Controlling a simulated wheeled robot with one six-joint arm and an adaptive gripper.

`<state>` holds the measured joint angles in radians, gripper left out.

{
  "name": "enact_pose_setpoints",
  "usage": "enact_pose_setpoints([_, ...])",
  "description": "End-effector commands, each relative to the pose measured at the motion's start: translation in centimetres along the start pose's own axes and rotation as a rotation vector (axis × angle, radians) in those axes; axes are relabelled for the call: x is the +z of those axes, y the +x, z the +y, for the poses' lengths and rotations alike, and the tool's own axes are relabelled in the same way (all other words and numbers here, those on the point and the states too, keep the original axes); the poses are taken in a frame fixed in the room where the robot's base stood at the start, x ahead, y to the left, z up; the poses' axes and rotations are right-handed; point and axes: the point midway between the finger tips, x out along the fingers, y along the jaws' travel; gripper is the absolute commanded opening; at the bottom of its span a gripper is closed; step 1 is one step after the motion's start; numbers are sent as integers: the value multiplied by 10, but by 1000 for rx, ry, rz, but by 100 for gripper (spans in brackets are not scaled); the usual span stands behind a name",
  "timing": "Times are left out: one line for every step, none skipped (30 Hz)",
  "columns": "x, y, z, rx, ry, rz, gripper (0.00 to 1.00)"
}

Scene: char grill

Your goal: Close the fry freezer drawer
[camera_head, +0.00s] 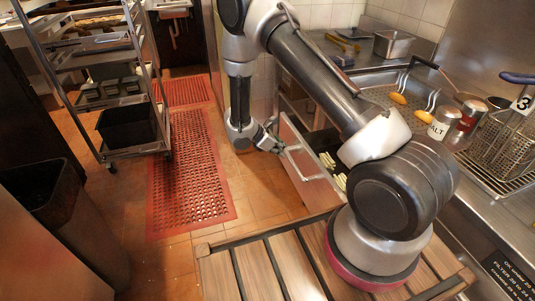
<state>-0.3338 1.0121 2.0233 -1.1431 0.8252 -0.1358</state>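The fry freezer drawer (307,178) stands pulled out under the counter at the centre. Its front panel faces left, and pale fries show inside behind the panel. A bar handle (303,148) is on the outer face of the front. My gripper (278,147) is low, just left of the drawer front, at the handle's near-left end. Its dark fingers are small in view; I cannot tell whether they touch the handle or how far apart they are. My arm hides part of the drawer and the counter behind it.
A wheeled rack (128,95) with trays stands at the left. A red perforated mat (190,170) lies on the tiled floor left of the drawer, with free floor around it. A dark bin (45,190) is at lower left. Fryer baskets (505,145) and shakers (442,124) sit at right.

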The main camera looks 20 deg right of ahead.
Motion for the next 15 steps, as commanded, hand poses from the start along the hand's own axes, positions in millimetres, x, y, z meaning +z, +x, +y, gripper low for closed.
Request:
enact_pose_setpoints([11,11,-1,-6,3,0,0])
enact_pose_setpoints([17,17,-1,-6,4,0,0])
enact_pose_setpoints([25,25,-1,-6,4,0,0])
enact_pose_setpoints([31,31,-2,-6,4,0,0])
enact_pose_setpoints([37,37,-2,-6,3,0,0])
enact_pose_setpoints([45,45,-2,-6,5,0,0])
enact_pose_setpoints([51,51,-1,-6,5,0,0])
enact_pose_setpoints([57,57,-2,-6,5,0,0])
enact_pose_setpoints([65,65,-2,-6,5,0,0])
enact_pose_setpoints([70,70,-2,-6,4,0,0])
enact_pose_setpoints([76,76,-2,-5,4,0,0])
enact_pose_setpoints([83,83,-2,-5,5,0,0])
enact_pose_setpoints([89,89,-2,-5,5,0,0])
enact_pose_setpoints([94,94,-1,-4,5,0,0])
enact_pose_setpoints([100,101,-1,-5,5,1,0])
